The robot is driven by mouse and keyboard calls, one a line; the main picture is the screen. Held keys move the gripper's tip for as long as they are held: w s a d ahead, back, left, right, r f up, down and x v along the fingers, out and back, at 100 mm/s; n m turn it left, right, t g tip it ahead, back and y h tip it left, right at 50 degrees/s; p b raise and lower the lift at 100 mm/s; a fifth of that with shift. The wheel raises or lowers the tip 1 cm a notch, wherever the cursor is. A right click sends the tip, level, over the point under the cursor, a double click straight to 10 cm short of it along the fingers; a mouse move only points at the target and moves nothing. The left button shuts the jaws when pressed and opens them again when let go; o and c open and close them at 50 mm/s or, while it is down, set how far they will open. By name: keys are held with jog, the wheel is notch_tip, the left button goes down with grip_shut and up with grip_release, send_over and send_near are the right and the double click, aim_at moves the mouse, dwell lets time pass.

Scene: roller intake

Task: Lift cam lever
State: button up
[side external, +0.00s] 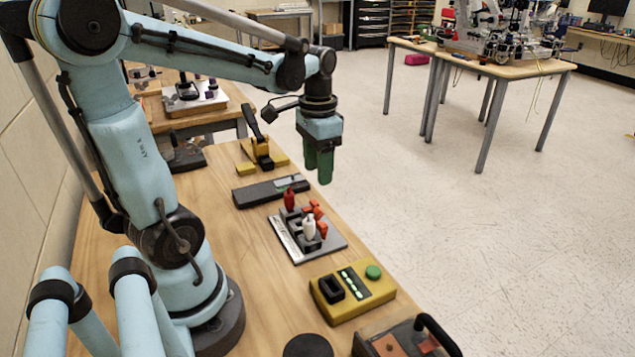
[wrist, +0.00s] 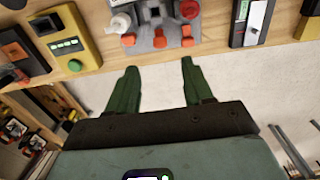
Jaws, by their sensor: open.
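My gripper (side external: 319,172) hangs fingers-down above and past the table's right edge in the side external view, touching nothing. In the wrist view its two green fingers (wrist: 156,66) are spread apart and empty, with floor showing between them. A lever with a black handle (side external: 254,122) stands raised and tilted on a yellow base behind the gripper. A grey fixture plate (side external: 334,243) carries a red knob (side external: 289,199), a white knob (side external: 309,228) and small orange levers (side external: 321,228). In the wrist view the orange levers (wrist: 160,42) lie beyond the fingertips. I cannot tell which part is the cam lever.
A dark flat device (side external: 262,193) lies between the black-handled lever and the fixture. A yellow box (side external: 368,304) with a green button (side external: 373,271) sits nearer the camera. A dark handled case (side external: 405,340) is at the front. Open floor lies right of the table.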

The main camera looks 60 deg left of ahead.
aim_at(317, 210)
jog(key=shift+f, duration=4.75)
grip_shut()
jog(key=shift+s, duration=0.1)
jog(key=s+t, duration=0.1)
jog(key=t, duration=0.1)
jog(key=shift+s+t, duration=0.15)
jog(key=shift+t, duration=0.25)
jog(key=shift+s+t, duration=0.4)
jog(key=shift+t, duration=0.6)
jog(key=shift+s+t, duration=0.4)
jog(key=shift+t, duration=0.6)
jog(key=shift+f, duration=0.1)
